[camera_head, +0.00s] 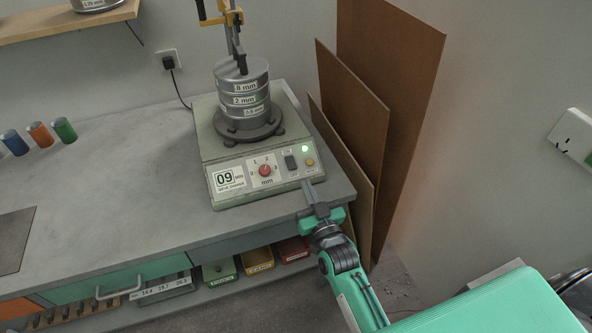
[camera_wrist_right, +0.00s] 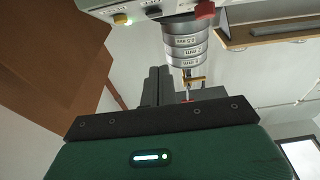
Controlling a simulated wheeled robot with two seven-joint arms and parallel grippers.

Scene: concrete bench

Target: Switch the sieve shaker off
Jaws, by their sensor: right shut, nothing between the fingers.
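The sieve shaker (camera_head: 215,145) stands on the bench with a stack of round sieves (camera_head: 243,95) clamped on top. Its front panel has a "09" display (camera_head: 227,178), a red knob (camera_head: 265,171), a dark switch (camera_head: 290,162), a lit green lamp (camera_head: 304,149) and an amber button (camera_head: 309,162). My right gripper (camera_head: 309,187) is shut and empty, its tips just below and in front of the panel's right end; I cannot tell whether they touch it. In the wrist view, the gripper (camera_wrist_right: 157,82) points toward the panel, with the amber button (camera_wrist_right: 121,19) showing at the top. My left gripper is out of view.
The grey bench (camera_head: 110,190) is mostly clear left of the shaker. Coloured cylinders (camera_head: 40,133) stand at its back left. Brown boards (camera_head: 350,130) lean against the wall just right of the shaker. Small bins (camera_head: 257,262) sit under the bench top.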

